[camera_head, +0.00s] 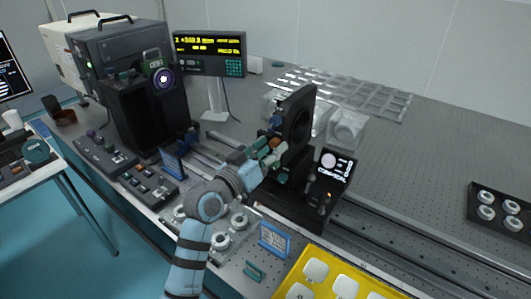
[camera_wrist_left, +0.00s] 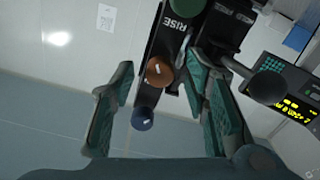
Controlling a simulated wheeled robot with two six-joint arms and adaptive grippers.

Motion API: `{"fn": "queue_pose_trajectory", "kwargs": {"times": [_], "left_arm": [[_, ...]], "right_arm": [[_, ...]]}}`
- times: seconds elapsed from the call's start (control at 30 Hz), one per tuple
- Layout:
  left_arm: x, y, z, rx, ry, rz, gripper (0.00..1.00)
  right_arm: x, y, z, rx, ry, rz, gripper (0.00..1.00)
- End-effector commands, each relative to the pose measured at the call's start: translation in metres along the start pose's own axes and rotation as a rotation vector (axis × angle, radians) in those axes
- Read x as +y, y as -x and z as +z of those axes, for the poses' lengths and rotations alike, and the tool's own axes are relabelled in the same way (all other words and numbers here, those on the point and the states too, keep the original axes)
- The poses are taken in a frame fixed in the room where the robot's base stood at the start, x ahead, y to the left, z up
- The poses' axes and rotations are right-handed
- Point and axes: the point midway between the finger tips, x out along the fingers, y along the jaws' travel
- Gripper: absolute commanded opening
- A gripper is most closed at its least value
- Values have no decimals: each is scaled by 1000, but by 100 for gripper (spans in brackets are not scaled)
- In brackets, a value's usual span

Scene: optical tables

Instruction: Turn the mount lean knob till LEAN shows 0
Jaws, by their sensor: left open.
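The black upright mount (camera_head: 299,112) with a large round opening stands on the rail of the optical table. In the left wrist view the mount (camera_wrist_left: 170,42) carries a RISE label and a row of knobs: green (camera_wrist_left: 186,7), orange-brown (camera_wrist_left: 158,72) and blue (camera_wrist_left: 142,119). No LEAN label can be made out. My left gripper (camera_head: 270,152) is open beside the mount's left side. In the wrist view the orange-brown knob shows between the fingertips of my left gripper (camera_wrist_left: 160,65); contact cannot be told. My right gripper is out of view.
A readout with yellow digits (camera_head: 208,52) stands behind; its LEAN value is not legible. A yellow tray (camera_head: 318,288) lies in front, a black parts tray (camera_head: 480,222) far right. The table behind that tray is clear.

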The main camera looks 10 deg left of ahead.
Motion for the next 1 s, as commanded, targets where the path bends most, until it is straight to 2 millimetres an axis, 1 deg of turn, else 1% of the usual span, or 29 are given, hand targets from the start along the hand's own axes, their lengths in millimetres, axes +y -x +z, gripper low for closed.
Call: {"fn": "queue_pose_trajectory", "kwargs": {"times": [0.07,0.17,0.3,0.4,0.5,0.63,1.0], "left_arm": [[-1,9,0,-1,-3,-1,42],[-1,31,1,-1,-4,-2,42],[0,72,2,-4,-5,-1,42],[0,96,2,-5,-5,-1,42],[0,112,1,-4,-3,-1,42],[0,119,1,-2,-1,0,42],[0,119,2,-6,-1,-3,42]], "right_arm": [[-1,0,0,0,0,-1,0],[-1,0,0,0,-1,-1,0],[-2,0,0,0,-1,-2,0],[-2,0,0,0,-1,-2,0],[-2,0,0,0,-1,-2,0],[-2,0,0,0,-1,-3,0],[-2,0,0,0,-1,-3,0]]}}
